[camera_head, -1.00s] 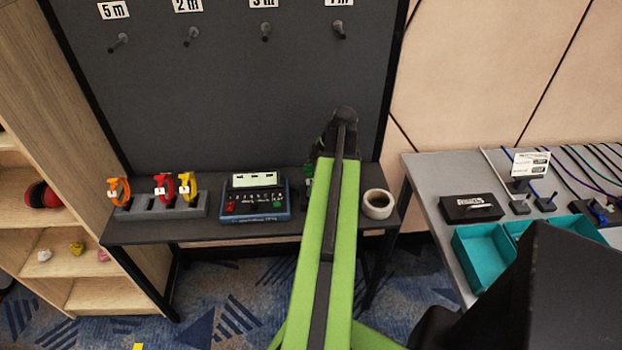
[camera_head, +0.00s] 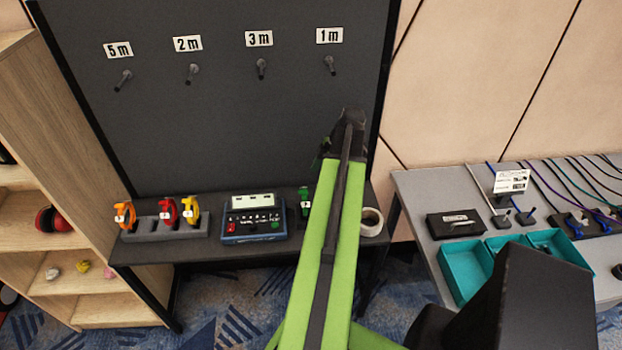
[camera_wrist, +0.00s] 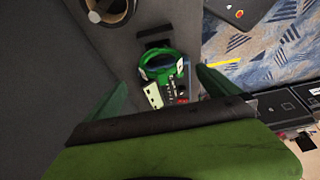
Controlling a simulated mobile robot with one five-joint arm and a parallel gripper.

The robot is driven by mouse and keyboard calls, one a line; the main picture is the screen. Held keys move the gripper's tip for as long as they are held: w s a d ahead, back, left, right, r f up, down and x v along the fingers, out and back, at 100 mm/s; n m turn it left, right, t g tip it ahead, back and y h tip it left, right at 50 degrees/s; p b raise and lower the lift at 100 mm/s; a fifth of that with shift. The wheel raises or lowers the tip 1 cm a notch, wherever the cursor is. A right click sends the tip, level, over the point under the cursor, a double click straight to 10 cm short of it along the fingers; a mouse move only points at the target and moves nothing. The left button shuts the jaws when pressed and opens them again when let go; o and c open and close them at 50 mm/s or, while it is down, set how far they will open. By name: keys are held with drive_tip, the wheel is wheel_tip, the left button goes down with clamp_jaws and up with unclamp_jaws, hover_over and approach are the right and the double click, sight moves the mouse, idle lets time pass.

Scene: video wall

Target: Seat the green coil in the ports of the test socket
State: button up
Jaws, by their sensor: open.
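The green coil (camera_head: 305,203) stands upright on the dark shelf, just left of my arm in the head view. In the wrist view the green coil (camera_wrist: 160,68) is a ring with white tags, seen between my spread fingers. My gripper (camera_wrist: 161,84) is open and empty; its fingers lie either side of the coil in the picture, with no contact visible. In the head view my gripper (camera_head: 324,150) is small and partly hidden by my arm. A blue-black tester box (camera_head: 255,218) with a pale display is left of the coil. I cannot tell which part is the test socket.
A grey rack (camera_head: 165,230) holds orange, red and yellow coils at the left. A pale round roll or cup (camera_head: 371,222) stands right of my arm. A dark panel with several labelled pegs rises behind. A grey table (camera_head: 420,205) with teal bins is at the right.

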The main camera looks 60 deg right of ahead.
drive_tip(key=p+v, duration=0.4)
drive_tip(key=v, duration=0.2)
drive_tip(key=shift+r, duration=0.25)
drive_tip(key=shift+s, duration=0.1)
